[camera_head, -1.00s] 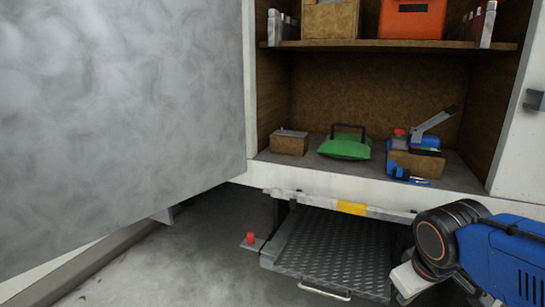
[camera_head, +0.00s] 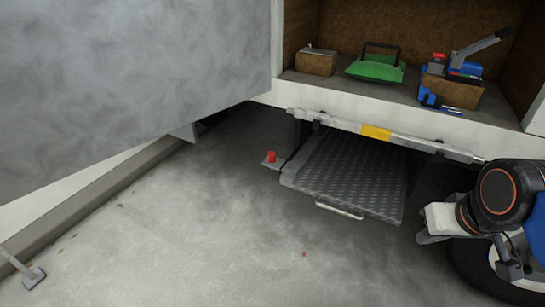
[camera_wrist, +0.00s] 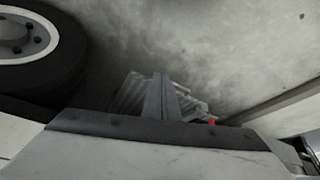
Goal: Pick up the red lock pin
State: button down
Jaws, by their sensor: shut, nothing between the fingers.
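The red lock pin (camera_head: 271,156) stands upright on a small grey bracket (camera_head: 273,164) at the left side of the step, under the compartment. It also shows as a small red spot in the wrist view (camera_wrist: 212,121), low and right of my gripper's fingers. My gripper (camera_wrist: 159,77) shows as two grey fingers pressed together, with nothing between them. It is well apart from the pin. In the head view, my arm is at the far right, right of the step, and the fingertips are hard to make out there.
A ribbed metal step (camera_head: 350,172) with a handle lies under the compartment sill. The compartment holds a green case (camera_head: 376,70), a brown box (camera_head: 316,63) and tools. A large grey door panel (camera_head: 130,70) fills the upper left. A wheel (camera_wrist: 32,45) shows at the wrist view's left.

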aim_at(271, 154)
jog(key=i+j+u, duration=0.2)
jog(key=u, duration=0.3)
jog(key=i+j+u, duration=0.2)
jog(key=u, duration=0.25)
jog(key=i+l, duration=0.05)
